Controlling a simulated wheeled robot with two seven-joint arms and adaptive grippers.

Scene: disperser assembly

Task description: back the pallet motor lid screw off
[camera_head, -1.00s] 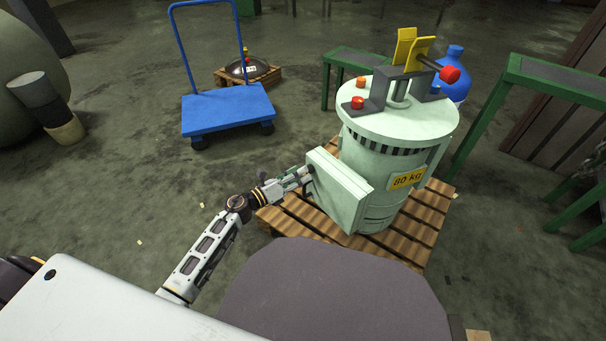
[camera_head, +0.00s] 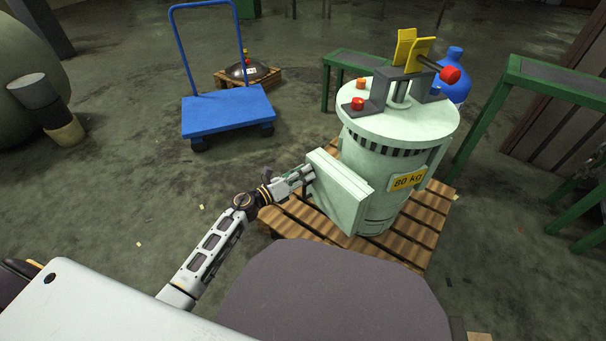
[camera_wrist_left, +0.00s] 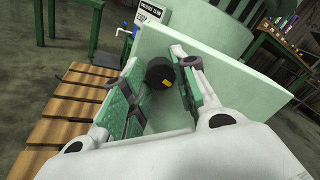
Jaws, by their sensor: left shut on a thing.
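The pale green motor (camera_head: 385,165) stands upright on a wooden pallet (camera_head: 420,235), with a flat box-shaped lid (camera_head: 338,190) on its left side. My left gripper (camera_head: 308,174) reaches the left face of this lid. In the left wrist view, a black round screw head (camera_wrist_left: 160,73) with a small yellow mark sits against the pale green lid (camera_wrist_left: 215,75), between the two green-padded fingers of my left gripper (camera_wrist_left: 158,90). The gripper is shut on the screw. In the head view the screw is hidden behind the fingers. My right gripper is not in view.
A blue cart (camera_head: 228,110) stands at the back left. A dark domed part (camera_head: 247,70) sits on a small pallet behind it. Green frames (camera_head: 520,75) and a blue bottle (camera_head: 455,75) stand right of and behind the motor. The floor left of the pallet is clear.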

